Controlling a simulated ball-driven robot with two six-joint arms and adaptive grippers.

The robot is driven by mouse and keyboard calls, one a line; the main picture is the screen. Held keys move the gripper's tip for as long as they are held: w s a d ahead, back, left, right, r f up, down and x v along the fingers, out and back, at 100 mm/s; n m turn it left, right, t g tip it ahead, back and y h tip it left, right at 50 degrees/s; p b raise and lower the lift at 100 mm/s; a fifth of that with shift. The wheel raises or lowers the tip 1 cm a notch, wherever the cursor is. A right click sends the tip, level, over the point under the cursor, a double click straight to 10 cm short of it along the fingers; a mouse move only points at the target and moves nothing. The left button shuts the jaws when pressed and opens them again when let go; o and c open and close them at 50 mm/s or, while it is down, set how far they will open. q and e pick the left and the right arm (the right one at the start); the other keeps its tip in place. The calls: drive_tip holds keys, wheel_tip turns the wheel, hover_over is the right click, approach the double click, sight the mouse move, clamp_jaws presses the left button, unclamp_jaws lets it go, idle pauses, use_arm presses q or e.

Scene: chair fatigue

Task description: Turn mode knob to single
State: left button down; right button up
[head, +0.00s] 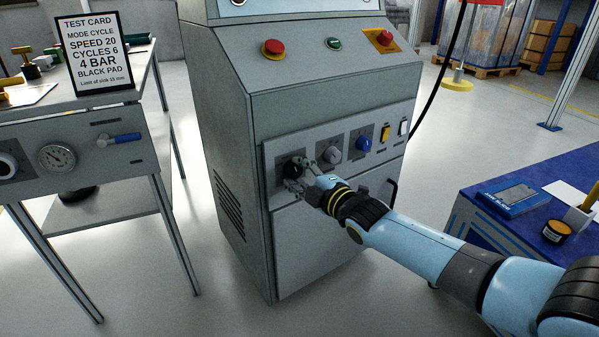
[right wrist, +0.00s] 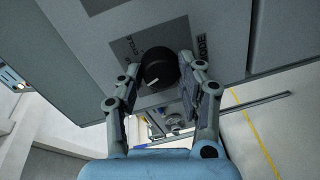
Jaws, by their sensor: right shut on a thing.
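The mode knob (right wrist: 159,71) is a round black knob with a white pointer line on the grey control panel (head: 345,180). In the right wrist view it sits between the fingers of my right gripper (right wrist: 163,85), with the word MODE printed beside it. In the head view the knob (head: 294,170) is at the panel's left end, partly covered by the fingers. My right gripper (head: 300,175) is shut on the knob. In the right wrist view the knob's white line points toward the lower left of the picture. My left gripper is out of view.
A grey knob (head: 332,155), a blue knob (head: 364,144) and two rocker switches sit right of the mode knob. Red stop buttons (head: 273,47) are above. A test card (head: 95,50) reads MODE CYCLE on the left bench. A blue table (head: 465,211) stands at right.

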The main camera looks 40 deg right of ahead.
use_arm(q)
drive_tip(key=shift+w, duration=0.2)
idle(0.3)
use_arm(e)
drive_tip(key=o, duration=1.2)
drive_tip(key=shift+c, duration=0.2)
drive_tip(key=s+r, duration=0.1)
drive_tip(key=s, duration=1.1)
drive_tip(key=shift+a, duration=0.1)
